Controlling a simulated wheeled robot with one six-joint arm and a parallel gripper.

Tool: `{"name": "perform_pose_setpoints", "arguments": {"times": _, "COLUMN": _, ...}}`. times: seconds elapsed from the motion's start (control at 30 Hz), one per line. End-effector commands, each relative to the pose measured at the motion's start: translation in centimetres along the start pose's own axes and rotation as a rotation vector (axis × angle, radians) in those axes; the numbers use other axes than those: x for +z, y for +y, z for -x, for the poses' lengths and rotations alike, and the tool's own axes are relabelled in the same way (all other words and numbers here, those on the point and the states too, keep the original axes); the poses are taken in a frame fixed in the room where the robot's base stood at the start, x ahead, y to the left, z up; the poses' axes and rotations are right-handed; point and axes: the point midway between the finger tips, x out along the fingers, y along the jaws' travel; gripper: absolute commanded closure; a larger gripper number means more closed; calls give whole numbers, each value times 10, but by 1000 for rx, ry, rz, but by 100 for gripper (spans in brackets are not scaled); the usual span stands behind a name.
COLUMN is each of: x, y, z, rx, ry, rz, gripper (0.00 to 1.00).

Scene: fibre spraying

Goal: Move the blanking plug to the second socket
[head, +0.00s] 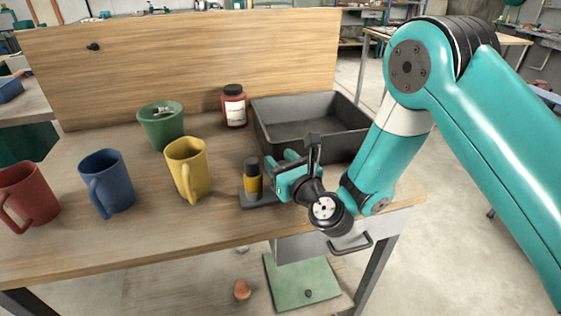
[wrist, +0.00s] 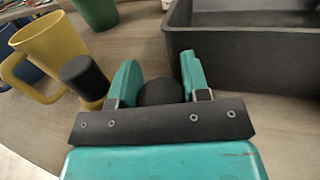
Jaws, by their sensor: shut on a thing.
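My gripper (head: 280,163) is low over the right part of the table, just right of a yellow-and-black cylinder (head: 252,180). In the wrist view my gripper (wrist: 159,76) is shut on a dark rounded thing (wrist: 160,93), which I take to be the blanking plug. Its lower part is hidden by the gripper. The cylinder stands upright on a dark flat base (head: 258,201), and its black top shows in the wrist view (wrist: 85,77). The base runs right, under my gripper. I cannot make out the sockets; the gripper hides that end.
A grey open tray (head: 312,108) stands close behind my gripper. A yellow mug (head: 190,167), a blue mug (head: 108,182) and a red mug (head: 30,193) stand to the left. A green pot (head: 160,128) and a labelled red jar (head: 234,107) are farther back.

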Motion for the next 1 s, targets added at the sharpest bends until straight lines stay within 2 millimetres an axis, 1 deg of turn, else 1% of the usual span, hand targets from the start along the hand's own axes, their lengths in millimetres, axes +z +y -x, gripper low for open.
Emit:
{"name": "perform_pose_setpoints", "arguments": {"times": 0.4, "x": -12, "y": 0, "z": 0, "rx": 0, "ry": -1, "rz": 0, "gripper": 82}}
{"name": "perform_pose_setpoints", "arguments": {"times": 0.43, "x": -10, "y": 0, "z": 0, "rx": 0, "ry": -1, "rz": 0, "gripper": 53}}
{"name": "perform_pose_setpoints", "arguments": {"times": 0.53, "x": -10, "y": 0, "z": 0, "rx": 0, "ry": -1, "rz": 0, "gripper": 30}}
{"name": "perform_pose_setpoints", "arguments": {"times": 0.57, "x": -10, "y": 0, "z": 0, "rx": 0, "ry": -1, "rz": 0, "gripper": 28}}
{"name": "perform_pose_setpoints", "arguments": {"times": 0.83, "x": -11, "y": 1, "z": 0, "rx": 2, "ry": 0, "rz": 0, "gripper": 28}}
{"name": "perform_pose_setpoints", "arguments": {"times": 1.0, "x": -15, "y": 9, "z": 7, "rx": 20, "ry": 0, "rz": 1, "gripper": 28}}
